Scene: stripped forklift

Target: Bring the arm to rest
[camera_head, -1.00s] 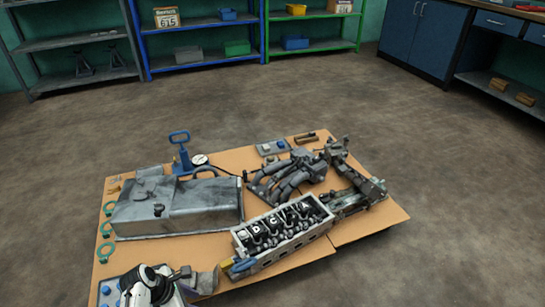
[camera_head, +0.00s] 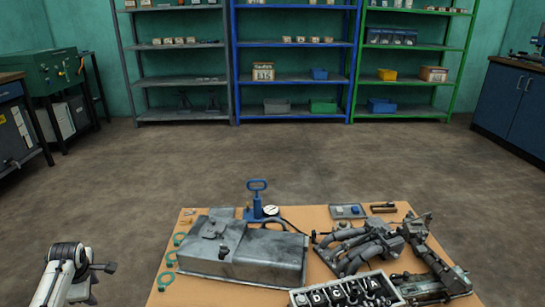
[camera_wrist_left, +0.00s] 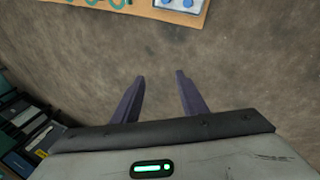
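My left arm (camera_head: 65,275), white with dark parts, stands at the lower left of the head view, left of the cardboard mat (camera_head: 330,218) and apart from it. Its fingers cannot be made out there. In the left wrist view my left gripper (camera_wrist_left: 160,74) has its two dark fingers apart, with only bare floor between them. It holds nothing. My right gripper is in neither view.
The mat carries a grey tank (camera_head: 245,255), a blue-handled hand pump (camera_head: 257,195), a dark manifold (camera_head: 350,250) and a cylinder head (camera_head: 345,292) with lettered parts. Shelves (camera_head: 290,80) line the back wall. The floor between is clear.

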